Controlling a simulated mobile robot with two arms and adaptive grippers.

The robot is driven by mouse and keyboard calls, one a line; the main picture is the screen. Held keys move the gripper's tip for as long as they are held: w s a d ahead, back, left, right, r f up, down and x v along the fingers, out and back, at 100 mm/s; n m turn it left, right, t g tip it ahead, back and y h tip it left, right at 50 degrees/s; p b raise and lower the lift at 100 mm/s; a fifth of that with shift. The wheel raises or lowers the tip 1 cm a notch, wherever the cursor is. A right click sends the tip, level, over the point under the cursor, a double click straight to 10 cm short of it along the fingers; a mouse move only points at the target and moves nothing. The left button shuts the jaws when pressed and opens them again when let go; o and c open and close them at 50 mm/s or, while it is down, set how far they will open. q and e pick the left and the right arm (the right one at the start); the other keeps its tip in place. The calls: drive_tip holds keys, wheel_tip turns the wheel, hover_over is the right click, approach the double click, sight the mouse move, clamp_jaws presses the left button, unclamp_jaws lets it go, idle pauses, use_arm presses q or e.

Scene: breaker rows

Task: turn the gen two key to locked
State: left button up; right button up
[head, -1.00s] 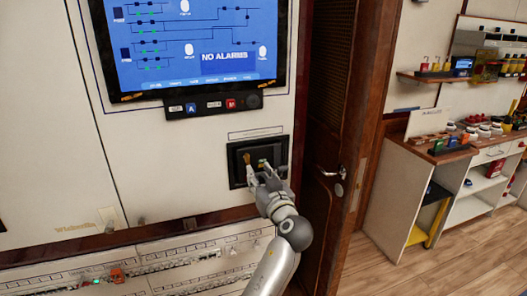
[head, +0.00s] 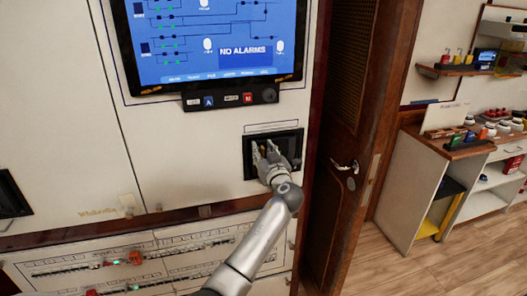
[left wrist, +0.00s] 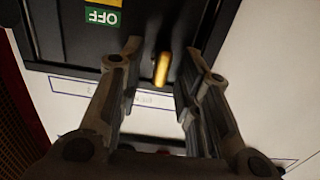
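A black recessed switch panel (head: 295,146) is set in the cream wall below the screen. My left gripper (head: 266,153) is in front of it and covers much of it. In the left wrist view, a brass-yellow key (left wrist: 162,69) sticks out of the black panel (left wrist: 60,30) between the two fingers of my left gripper (left wrist: 164,52). The fingers are open, with a visible gap on each side of the key. A green OFF label (left wrist: 102,16) shows upside down on the panel. The key's own label is not readable. My right gripper is not in view.
A screen (head: 205,45) reading NO ALARMS hangs above, with a button strip (head: 225,100) under it. A breaker row (head: 160,255) runs below. A wooden door (head: 345,110) with a handle stands close on the right, and shelves (head: 420,190) stand beyond it.

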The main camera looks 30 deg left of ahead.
use_arm(q)
clamp_jaws()
